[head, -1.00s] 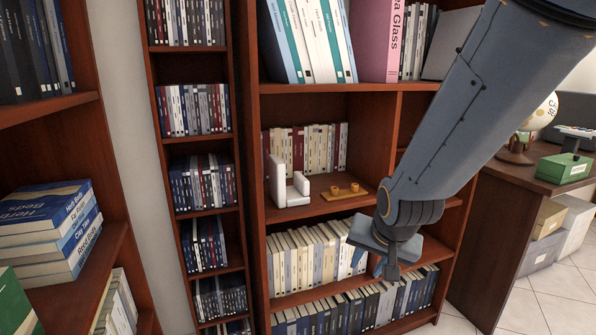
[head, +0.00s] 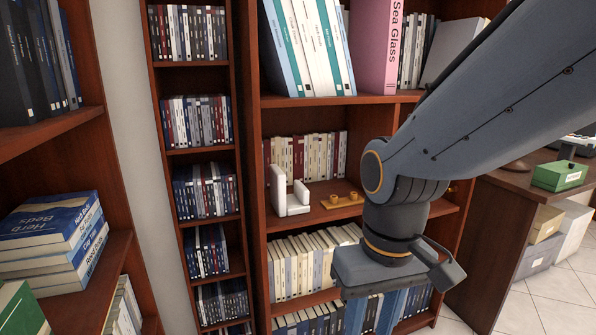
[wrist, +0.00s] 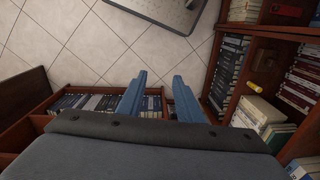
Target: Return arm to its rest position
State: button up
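My arm reaches in from the upper right of the head view, in front of the wide bookcase (head: 255,190). Its wrist end hangs low in front of the lower shelves, and the head view does not show the fingers clearly. In the wrist view my gripper (wrist: 158,80) has two blue fingers standing apart with nothing between them. The tiled floor and shelves of books lie beyond them.
A white bookend (head: 278,190) and a yellow holder (head: 341,201) stand on the middle shelf, just left of my arm. A desk (head: 508,235) with a green box (head: 558,175) is at the right.

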jog(key=d+r+m+p, duration=0.2)
jog(key=d+r+p, duration=0.6)
jog(key=p, duration=0.8)
notch_tip(320, 180, up, 2)
jog(key=shift+s+d+r+m+h+p, duration=0.1)
jog(key=shift+s+d+m+h+p, duration=0.1)
jog(key=shift+d+m+h+p, duration=0.15)
